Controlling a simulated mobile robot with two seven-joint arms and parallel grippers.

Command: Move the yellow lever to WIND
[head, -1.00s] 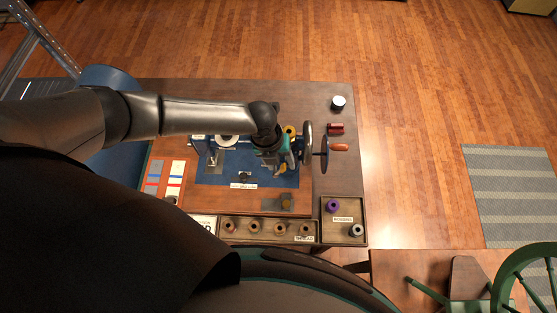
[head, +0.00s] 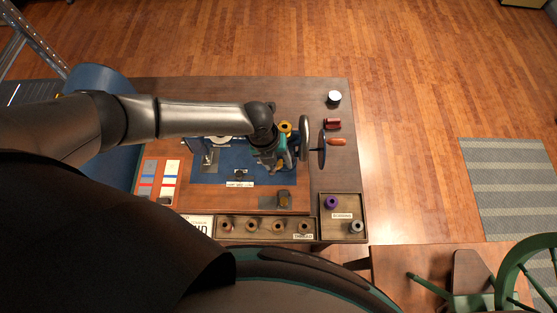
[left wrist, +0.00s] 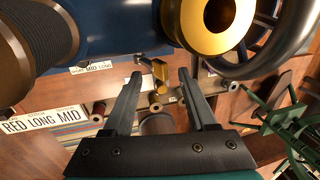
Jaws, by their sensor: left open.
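I cannot read a WIND mark in either view. My right gripper is not in view.
A handwheel (head: 304,135) and a crank with an orange handle (head: 337,142) stand close right of my left gripper. A yellow ring (head: 285,128) is just behind it. A wooden tray (head: 268,239) with several spools lies along the front edge.

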